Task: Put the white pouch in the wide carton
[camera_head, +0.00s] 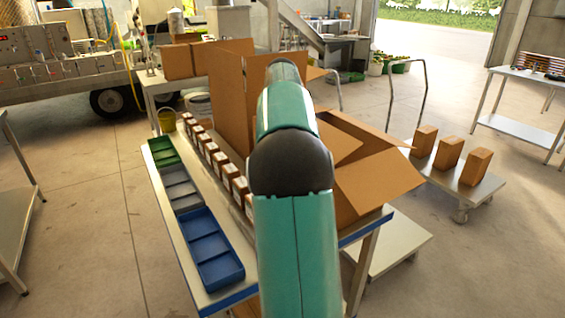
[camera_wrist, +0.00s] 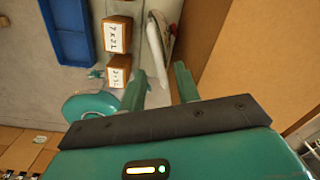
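A narrow white item (camera_wrist: 155,48), which looks like the white pouch, stands on edge in the wrist view, beside other thin printed items. My gripper (camera_wrist: 161,79) is open, with its two fingers apart and nothing seen between them. The white item is just beyond the fingertips; I cannot tell whether they touch. The wide carton (camera_head: 378,184) stands open on the table in the head view, to the right of my arm, flaps spread. Brown cardboard (camera_wrist: 237,60) fills the right of the wrist view. My arm hides the gripper and pouch in the head view.
Small brown boxes (camera_head: 222,168) stand in a row along the table. Green (camera_head: 163,151), grey (camera_head: 181,187) and blue (camera_head: 211,249) trays line its left edge. Tall cardboard panels (camera_head: 226,90) rise behind. A trolley (camera_head: 455,188) with three boxes stands at right.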

